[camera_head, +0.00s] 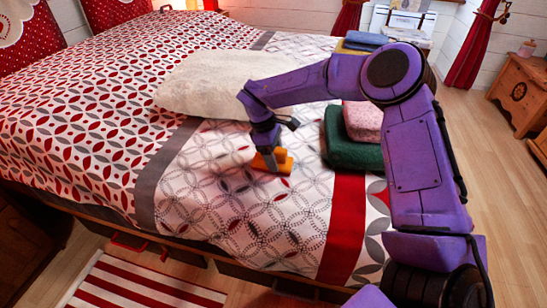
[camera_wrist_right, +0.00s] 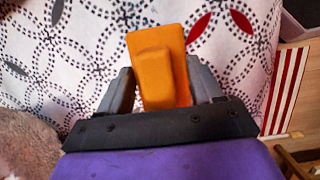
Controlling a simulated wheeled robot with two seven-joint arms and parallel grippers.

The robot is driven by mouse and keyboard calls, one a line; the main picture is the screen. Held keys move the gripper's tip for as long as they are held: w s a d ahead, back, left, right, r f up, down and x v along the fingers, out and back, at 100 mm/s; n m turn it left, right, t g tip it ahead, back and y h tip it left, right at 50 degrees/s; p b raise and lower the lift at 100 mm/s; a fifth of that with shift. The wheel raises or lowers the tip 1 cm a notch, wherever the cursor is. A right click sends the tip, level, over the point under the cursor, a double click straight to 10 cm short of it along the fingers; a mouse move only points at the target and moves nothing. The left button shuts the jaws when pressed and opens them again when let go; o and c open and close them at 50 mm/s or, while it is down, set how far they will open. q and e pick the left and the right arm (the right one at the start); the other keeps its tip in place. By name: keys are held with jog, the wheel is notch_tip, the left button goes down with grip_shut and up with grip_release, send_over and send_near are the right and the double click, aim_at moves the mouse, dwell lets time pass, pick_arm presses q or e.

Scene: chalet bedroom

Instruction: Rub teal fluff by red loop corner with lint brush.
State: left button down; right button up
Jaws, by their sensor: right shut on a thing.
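An orange block-shaped tool, which I take to be the lint brush (camera_head: 284,165), is on or just above the patterned bedspread (camera_head: 205,200). My right gripper (camera_head: 267,150) points down and is shut on the brush's raised middle. In the right wrist view the brush (camera_wrist_right: 177,45) sits between the two grey fingers of the gripper (camera_wrist_right: 163,90), its wide flat part toward the cloth. Whether it touches the cloth is unclear. I cannot make out teal fluff or a red loop corner in either view; the brush and arm hide some cloth. My left gripper is not in view.
A cream fluffy cushion or throw (camera_head: 205,85) lies behind the gripper. Folded dark green (camera_head: 350,145) and pink (camera_head: 363,118) textiles are stacked to its right, near my arm. The bedspread in front is clear. A red-striped rug (camera_head: 140,285) lies on the floor.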

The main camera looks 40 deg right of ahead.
aim_at(287, 161)
jog(key=shift+s+d+f, duration=0.15)
jog(key=shift+s+d, duration=0.85)
jog(key=shift+s, duration=0.3)
jog(key=shift+s+d, duration=1.15)
jog(key=shift+s, duration=0.2)
